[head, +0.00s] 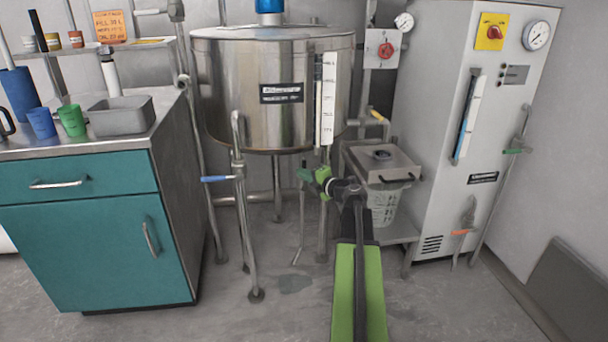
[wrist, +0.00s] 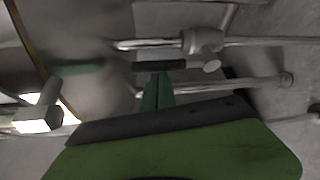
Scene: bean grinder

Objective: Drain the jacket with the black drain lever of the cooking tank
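The cooking tank (head: 272,98) is a large steel vessel on legs in the middle of the head view. In the wrist view a short black bar, which looks like the drain lever (wrist: 147,66), lies crosswise just beyond the fingertips. It lies beside a grey valve fitting (wrist: 203,40). My gripper (head: 304,174) is below the tank's right side in the head view. Its dark green fingers (wrist: 157,76) look shut together, with the tips at or very close to the bar. I cannot tell whether they touch it. I cannot make out the black lever in the head view.
A blue-handled lever (head: 216,179) is on the pipe left of the tank. A lidded steel box (head: 382,160) above a clear bin stands to the right, beside a tall grey cabinet (head: 415,130). A teal cupboard (head: 85,245) is at left. Thin legs and pipes surround the gripper.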

